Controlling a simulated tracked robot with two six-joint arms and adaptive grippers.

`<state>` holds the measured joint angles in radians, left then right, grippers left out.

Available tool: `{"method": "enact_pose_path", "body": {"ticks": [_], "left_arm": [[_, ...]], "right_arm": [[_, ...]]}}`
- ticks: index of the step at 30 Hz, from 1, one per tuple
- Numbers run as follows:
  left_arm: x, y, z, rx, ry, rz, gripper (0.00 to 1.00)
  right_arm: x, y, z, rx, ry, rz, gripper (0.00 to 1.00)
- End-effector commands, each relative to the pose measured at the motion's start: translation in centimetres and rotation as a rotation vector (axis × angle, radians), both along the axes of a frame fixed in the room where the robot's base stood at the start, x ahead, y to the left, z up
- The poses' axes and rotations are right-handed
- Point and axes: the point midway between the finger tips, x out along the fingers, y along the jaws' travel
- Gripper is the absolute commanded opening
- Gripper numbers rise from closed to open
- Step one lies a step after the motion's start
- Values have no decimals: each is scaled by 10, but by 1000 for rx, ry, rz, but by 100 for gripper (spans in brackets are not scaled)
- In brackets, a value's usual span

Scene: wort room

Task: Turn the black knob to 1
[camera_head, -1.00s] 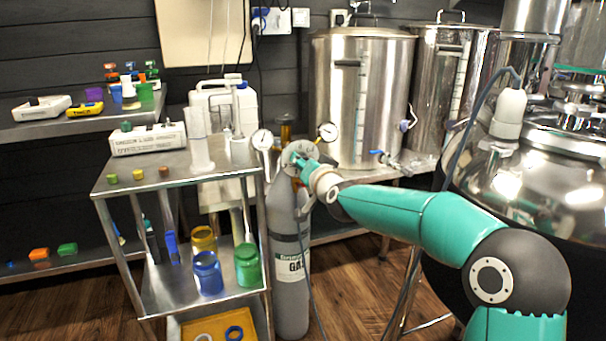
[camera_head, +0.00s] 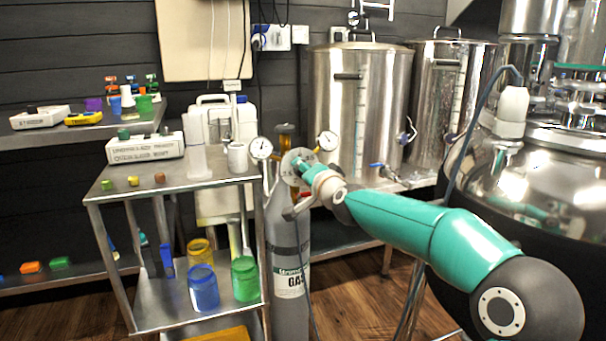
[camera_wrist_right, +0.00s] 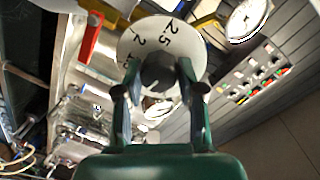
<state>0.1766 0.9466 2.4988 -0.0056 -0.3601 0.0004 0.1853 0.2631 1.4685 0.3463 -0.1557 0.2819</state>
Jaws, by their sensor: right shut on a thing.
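The black knob (camera_wrist_right: 158,74) sits at the middle of a white round dial (camera_wrist_right: 190,42) in the right wrist view. The dial carries printed numbers, with "2.5" and "2" readable near its top; a "1" cannot be made out. My right gripper (camera_wrist_right: 156,82) is shut on the knob, one finger on each side. In the head view my right arm reaches in from the right, and its gripper (camera_head: 296,165) is at the regulator on top of the grey gas cylinder (camera_head: 287,225). The dial (camera_head: 290,163) shows there partly, behind the gripper. My left gripper is not in view.
Two pressure gauges (camera_head: 261,148) (camera_head: 327,141) flank the dial closely. A steel trolley (camera_head: 110,187) with jars stands to the left. Steel kettles (camera_head: 350,110) stand behind, and a large shiny vessel (camera_head: 530,190) is at the right.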

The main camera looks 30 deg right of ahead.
Motion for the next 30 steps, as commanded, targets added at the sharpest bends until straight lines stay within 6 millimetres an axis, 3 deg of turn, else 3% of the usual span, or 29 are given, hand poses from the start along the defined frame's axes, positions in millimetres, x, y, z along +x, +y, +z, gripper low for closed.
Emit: {"method": "enact_pose_path", "body": {"ticks": [4, 5, 9, 22, 30], "left_arm": [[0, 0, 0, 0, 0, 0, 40], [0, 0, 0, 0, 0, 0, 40], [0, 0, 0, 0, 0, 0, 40], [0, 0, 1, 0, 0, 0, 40], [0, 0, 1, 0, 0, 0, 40]], "right_arm": [[1, 1, -2, 0, 5, 3, 4], [1, 1, -2, 0, 5, 3, 40], [1, 1, -2, -1, 4, 2, 63], [-5, 1, 1, -2, 0, 0, 64], [-42, 9, 5, -1, -1, 1, 64]]}}
